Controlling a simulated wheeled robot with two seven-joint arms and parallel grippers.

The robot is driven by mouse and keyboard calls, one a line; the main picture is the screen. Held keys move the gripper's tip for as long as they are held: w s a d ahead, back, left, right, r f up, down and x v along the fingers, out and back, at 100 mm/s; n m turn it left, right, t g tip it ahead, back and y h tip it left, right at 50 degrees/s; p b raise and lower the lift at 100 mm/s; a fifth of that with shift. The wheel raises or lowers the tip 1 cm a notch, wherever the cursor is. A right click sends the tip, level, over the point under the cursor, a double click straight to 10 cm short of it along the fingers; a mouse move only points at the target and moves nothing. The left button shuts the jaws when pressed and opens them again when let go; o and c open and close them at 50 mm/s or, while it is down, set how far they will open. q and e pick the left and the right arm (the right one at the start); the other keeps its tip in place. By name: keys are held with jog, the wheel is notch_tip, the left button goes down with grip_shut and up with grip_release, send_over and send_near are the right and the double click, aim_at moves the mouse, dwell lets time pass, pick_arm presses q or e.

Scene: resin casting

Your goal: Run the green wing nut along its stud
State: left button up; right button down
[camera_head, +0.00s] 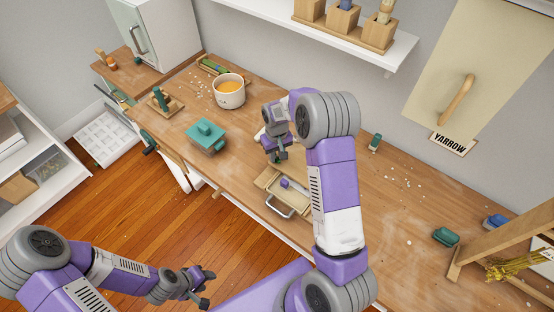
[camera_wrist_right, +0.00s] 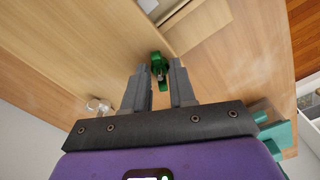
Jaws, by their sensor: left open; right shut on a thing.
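The green wing nut (camera_wrist_right: 157,64) shows in the right wrist view between my right fingertips, with a small metallic bit at its near side. My right gripper (camera_wrist_right: 158,74) is shut on it. The stud's length cannot be made out. My left gripper (camera_head: 204,286) is open and empty, low in front of the table.
A teal lidded box (camera_head: 206,135) and a white pot of orange liquid (camera_head: 229,90) stand to the left on the table. A small green bottle (camera_head: 375,142) and a teal block (camera_head: 445,236) lie right. A wooden stand (camera_head: 500,236) is at the far right. The table between is mostly clear.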

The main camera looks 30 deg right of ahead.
jog(key=n, duration=0.3)
jog(key=c, duration=0.8)
grip_release()
jog(key=shift+c, duration=0.2)
jog(key=shift+r, duration=0.1)
notch_tip(320, 180, up, 7)
jog(key=shift+r+p, duration=0.2)
jog(key=shift+p, duration=0.3)
